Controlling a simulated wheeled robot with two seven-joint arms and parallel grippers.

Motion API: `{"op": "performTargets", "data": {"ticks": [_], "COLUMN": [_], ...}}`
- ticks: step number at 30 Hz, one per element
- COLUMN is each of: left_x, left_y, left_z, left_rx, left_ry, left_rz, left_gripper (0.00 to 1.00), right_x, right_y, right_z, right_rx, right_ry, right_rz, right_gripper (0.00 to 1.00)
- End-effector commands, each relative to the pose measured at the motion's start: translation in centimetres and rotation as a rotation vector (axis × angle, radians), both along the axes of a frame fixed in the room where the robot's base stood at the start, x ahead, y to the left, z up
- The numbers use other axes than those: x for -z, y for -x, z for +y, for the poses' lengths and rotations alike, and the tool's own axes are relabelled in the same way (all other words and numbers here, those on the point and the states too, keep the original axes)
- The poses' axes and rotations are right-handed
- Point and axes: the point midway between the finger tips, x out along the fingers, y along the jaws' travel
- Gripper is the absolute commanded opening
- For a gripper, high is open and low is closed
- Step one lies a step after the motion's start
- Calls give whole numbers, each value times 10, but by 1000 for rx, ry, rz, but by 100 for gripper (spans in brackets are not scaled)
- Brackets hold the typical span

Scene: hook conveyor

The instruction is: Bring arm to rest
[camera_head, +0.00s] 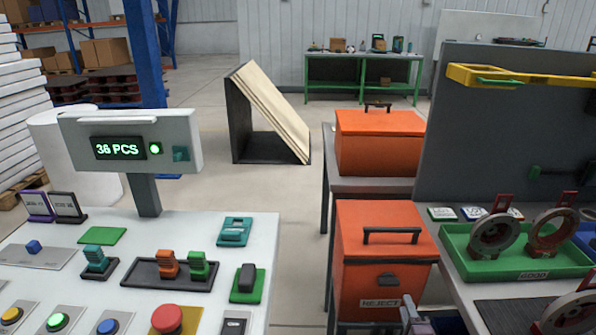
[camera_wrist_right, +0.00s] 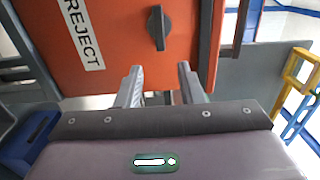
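My right gripper (camera_head: 412,318) shows only partly at the bottom edge of the head view, in front of the lower orange REJECT box (camera_head: 360,270). In the right wrist view its two grey fingers (camera_wrist_right: 160,75) are spread apart with nothing between them. The orange front of the REJECT box (camera_wrist_right: 120,40), with its label and dark latch, fills the upper part of that view, just beyond the fingertips. I cannot tell whether they touch it. My left gripper is not in view.
A control desk (camera_head: 190,225) with buttons, switches and a "36 PCS" display (camera_head: 120,148) stands at left. At right, a green GOOD tray (camera_head: 480,268) holds metal rings beside a grey panel (camera_head: 490,130). Another orange box (camera_head: 380,150) stands behind. Floor (camera_head: 300,225) shows between desk and boxes.

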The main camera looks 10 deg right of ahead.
Motion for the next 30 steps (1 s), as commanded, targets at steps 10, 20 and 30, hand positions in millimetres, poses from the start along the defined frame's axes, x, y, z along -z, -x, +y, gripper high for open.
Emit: {"op": "performTargets", "data": {"ticks": [10, 20, 30], "left_x": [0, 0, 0], "left_y": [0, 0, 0], "left_z": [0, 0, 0], "left_rx": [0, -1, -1], "left_ry": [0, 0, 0], "left_rz": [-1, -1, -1], "left_gripper": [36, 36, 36], "right_x": [-16, -43, -67], "right_y": [12, 100, 176], "right_z": [42, 131, 179], "right_rx": [-252, -724, -1077], "right_ry": [577, 1132, 1329], "right_rz": [477, 923, 1053], "right_gripper": [35, 35, 35]}}
